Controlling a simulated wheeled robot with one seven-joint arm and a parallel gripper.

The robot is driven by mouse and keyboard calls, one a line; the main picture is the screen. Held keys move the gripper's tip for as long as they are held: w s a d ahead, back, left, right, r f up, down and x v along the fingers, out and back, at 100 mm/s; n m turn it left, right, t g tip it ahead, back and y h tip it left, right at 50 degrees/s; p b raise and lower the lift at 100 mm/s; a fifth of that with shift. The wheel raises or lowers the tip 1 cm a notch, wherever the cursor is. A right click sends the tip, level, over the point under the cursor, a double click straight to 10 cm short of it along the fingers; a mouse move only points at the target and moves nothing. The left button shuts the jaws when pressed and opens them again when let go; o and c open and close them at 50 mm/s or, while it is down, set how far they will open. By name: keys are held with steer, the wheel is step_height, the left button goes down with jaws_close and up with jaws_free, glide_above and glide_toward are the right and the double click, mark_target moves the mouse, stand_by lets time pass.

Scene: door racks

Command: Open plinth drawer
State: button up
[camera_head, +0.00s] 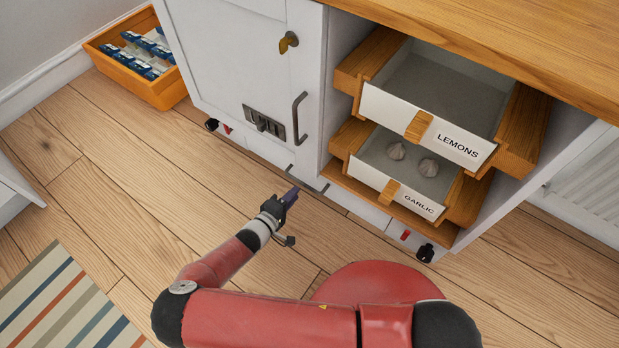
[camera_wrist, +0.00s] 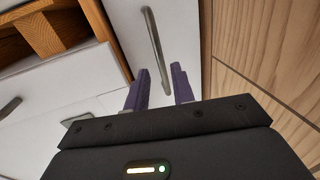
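The plinth drawer is a low white front (camera_head: 353,205) along the foot of the white cabinet and looks shut. Its grey bar handle (camera_head: 307,180) is near the middle, just behind my gripper (camera_head: 293,193). In the wrist view the handle (camera_wrist: 154,45) runs lengthwise on the white plinth front (camera_wrist: 184,40), ahead of my purple fingers (camera_wrist: 161,88).
Above, the LEMONS drawer (camera_head: 428,126) and GARLIC drawer (camera_head: 396,187) stand pulled out. A cabinet door (camera_head: 235,60) with a handle (camera_head: 299,118) is left of them. Black feet (camera_head: 425,252) flank the plinth. An orange crate (camera_head: 150,88) sits left. Floor before the plinth is clear apart from my arm.

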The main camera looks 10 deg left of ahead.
mark_target(304, 184)
steer(key=x, duration=0.6)
steer(key=shift+w+d+b, duration=0.15)
steer(key=shift+w+b, duration=0.15)
steer(key=shift+b, duration=0.1)
jaws_close()
